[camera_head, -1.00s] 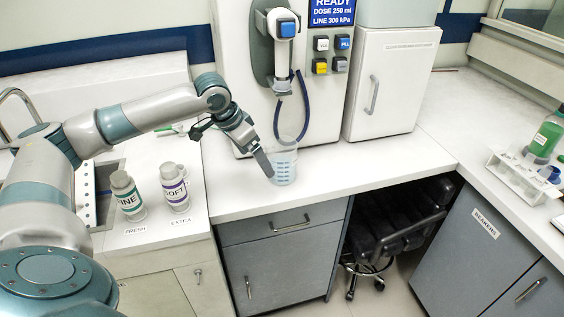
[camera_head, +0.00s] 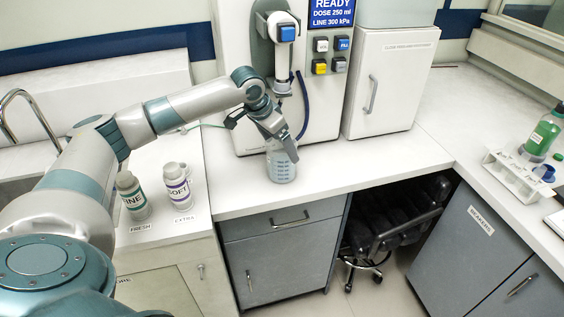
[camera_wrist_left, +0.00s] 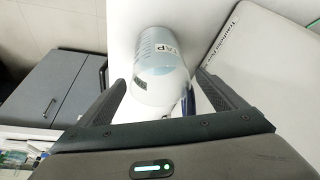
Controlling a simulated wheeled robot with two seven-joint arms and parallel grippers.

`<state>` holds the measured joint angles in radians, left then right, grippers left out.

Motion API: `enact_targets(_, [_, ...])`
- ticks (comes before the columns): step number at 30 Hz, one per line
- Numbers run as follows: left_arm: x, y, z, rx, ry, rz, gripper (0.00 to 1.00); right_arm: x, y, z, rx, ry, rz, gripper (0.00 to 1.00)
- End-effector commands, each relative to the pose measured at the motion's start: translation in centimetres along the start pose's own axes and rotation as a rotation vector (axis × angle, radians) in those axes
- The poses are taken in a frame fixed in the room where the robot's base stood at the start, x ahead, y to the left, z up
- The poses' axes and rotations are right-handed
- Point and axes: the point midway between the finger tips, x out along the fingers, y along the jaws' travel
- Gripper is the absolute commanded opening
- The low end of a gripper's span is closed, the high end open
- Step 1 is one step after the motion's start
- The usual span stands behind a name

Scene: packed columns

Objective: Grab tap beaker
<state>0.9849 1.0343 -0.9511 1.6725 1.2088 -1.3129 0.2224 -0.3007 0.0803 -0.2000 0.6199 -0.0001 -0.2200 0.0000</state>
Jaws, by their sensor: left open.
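The tap beaker (camera_head: 281,167) is a clear beaker with blue markings. It stands upright on the white counter in front of the dispenser, below its nozzle. In the left wrist view the beaker (camera_wrist_left: 160,68) carries a label reading "TAP" and lies between and just beyond my fingertips. My left gripper (camera_head: 283,150) is at the beaker's upper part, fingers pointing down, and hides some of its rim. It is open in the left wrist view (camera_wrist_left: 163,88), with a finger on each side. I cannot tell whether a finger touches the beaker. My right gripper is not in view.
The dispenser (camera_head: 230,70) with a blue hose (camera_head: 304,110) stands right behind the beaker. A white cabinet (camera_head: 392,80) is to its right. Two labelled bottles, one green (camera_head: 132,195) and one purple (camera_head: 177,188), stand left. The counter right of the beaker (camera_head: 375,160) is clear.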

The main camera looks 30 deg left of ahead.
Motion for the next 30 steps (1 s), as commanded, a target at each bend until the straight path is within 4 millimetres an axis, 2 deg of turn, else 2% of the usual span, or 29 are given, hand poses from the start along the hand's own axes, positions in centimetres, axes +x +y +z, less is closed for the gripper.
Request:
enact_targets(3, [0.1,0.1,-0.9,0.002,0.000,0.001,0.90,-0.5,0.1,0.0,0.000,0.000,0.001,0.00])
enact_targets(15, [4.9,0.1,-0.6,0.001,-0.001,0.000,0.90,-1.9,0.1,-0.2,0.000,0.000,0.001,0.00])
enact_targets(30, [5.2,0.1,-0.6,0.001,0.000,0.000,0.90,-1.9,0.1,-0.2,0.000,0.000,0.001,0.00])
